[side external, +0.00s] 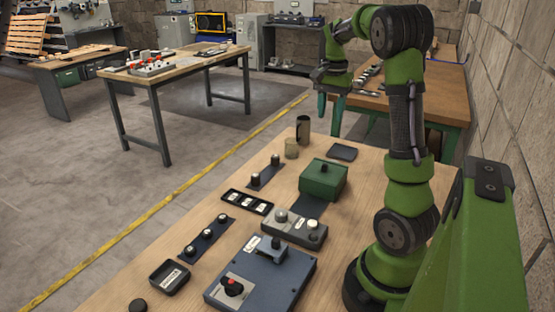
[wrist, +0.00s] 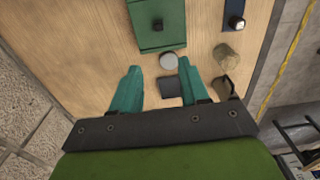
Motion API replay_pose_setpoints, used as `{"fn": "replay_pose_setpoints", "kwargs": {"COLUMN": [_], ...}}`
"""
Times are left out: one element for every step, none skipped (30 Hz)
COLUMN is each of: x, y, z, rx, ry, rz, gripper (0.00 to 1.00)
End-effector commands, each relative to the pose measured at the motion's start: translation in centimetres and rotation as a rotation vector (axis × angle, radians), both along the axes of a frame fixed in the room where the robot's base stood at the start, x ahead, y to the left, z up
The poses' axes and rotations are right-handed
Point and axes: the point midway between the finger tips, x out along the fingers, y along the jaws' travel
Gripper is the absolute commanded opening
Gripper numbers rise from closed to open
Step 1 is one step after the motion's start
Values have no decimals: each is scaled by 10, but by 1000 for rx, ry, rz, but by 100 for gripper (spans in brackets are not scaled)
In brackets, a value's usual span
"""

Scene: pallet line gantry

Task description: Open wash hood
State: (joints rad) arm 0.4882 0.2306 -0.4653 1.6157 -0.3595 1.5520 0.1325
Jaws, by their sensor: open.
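The only hood-like thing I see is a green box (side external: 323,180) with a small dark knob on its top, on the wooden table; its cover looks closed. In the wrist view the green box (wrist: 147,40) is at the top, with its dark knob (wrist: 157,24). My gripper (side external: 330,82) is raised well above the table's far end, apart from the box. In the wrist view my gripper (wrist: 158,68) has its two teal fingers spread, with nothing held between them. No label on the box can be read.
A round grey disc (wrist: 168,60) and a dark tray (side external: 342,152) lie near the box. A dark cylinder (side external: 303,129) and a beige cup (side external: 292,148) stand beside them. A grey switch unit (side external: 294,229) and a blue control box (side external: 262,276) occupy the near side.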

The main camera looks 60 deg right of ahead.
Motion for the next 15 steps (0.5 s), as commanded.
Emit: {"fn": "replay_pose_setpoints", "kwargs": {"x": [0, -1, -1, -1, -1, -1, -1, -1, -1, -1, -1, -1, -1, -1, -1], "y": [2, 4, 5, 6, 6, 6, 6, 6, 6, 6, 7, 7, 7, 6, 7], "z": [2, 0, -3, -6, -9, -14, -19, -24, -33, -39, -46, -55, -62, -68, -77], "rx": [7, 14, 20, 22, 22, 22, 23, 23, 23, 24, 24, 24, 24, 24, 24], "ry": [1, 5, 6, 7, 7, 7, 7, 7, 8, 8, 8, 7, 8, 8, 7], "rz": [-10, -14, -18, -19, -20, -19, -19, -18, -17, -17, -17, -18, -17, -16, -17], "gripper": [45, 45, 45, 45, 45, 45, 45, 45, 45, 45, 45, 45, 45, 45, 45]}}
